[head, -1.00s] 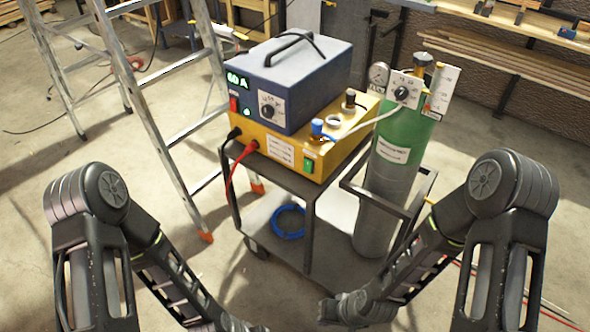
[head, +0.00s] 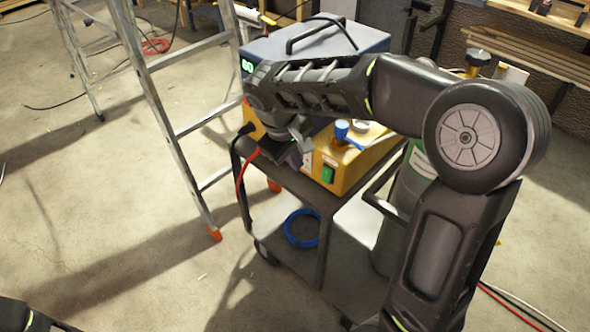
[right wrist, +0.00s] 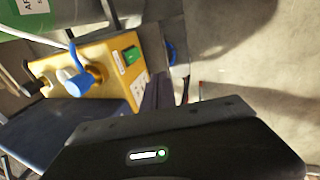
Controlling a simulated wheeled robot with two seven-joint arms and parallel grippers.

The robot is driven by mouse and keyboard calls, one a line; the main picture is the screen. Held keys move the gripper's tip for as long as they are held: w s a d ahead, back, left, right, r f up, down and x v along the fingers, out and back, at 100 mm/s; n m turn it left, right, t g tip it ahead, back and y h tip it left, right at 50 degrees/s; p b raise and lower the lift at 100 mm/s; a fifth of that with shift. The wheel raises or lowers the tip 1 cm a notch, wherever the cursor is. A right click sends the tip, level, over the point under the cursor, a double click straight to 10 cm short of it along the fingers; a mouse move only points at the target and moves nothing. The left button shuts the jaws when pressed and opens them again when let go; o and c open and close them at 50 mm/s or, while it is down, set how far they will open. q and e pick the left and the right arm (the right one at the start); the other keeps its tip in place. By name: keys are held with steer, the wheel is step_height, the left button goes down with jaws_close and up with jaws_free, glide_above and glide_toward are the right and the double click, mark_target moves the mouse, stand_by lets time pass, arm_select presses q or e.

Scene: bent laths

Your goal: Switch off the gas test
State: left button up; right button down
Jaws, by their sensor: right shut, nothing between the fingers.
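The blue welder box (head: 365,38) sits on the yellow unit (head: 352,172) on the cart. Its green display (head: 247,66) partly shows; my right arm covers the red switch and dial on its front. A green rocker switch (head: 328,174) on the yellow unit's front is uncovered, and it also shows in the right wrist view (right wrist: 132,55). My right gripper (head: 291,152) is shut and empty, in front of the yellow unit's front; I cannot tell whether it touches. My left gripper is out of view.
The gas cylinder (head: 397,225) stands at the cart's right, its gauge hidden by my arm. A blue cap (head: 341,129) sits on the yellow unit. A red cable (head: 241,180) hangs from its front. An aluminium ladder (head: 160,110) stands close left. Floor in front is clear.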

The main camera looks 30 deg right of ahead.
mark_target(327, 175)
steer(key=shift+s+d+g, duration=0.25)
steer(key=shift+s+g, duration=0.05)
steer(key=shift+s, duration=0.35)
steer(key=shift+f, duration=0.1)
steer(key=d+f, duration=0.2)
steer(key=f, duration=0.1)
steer(key=w+d+f, duration=0.1)
steer(key=f, duration=0.2)
steer(key=d+f+p, duration=0.1)
steer(key=d+f, duration=0.1)
steer(key=f, duration=0.1)
steer(key=shift+w+d+f, duration=0.45)
steer(key=shift+w+d, duration=0.05)
steer(key=shift+d, duration=0.4)
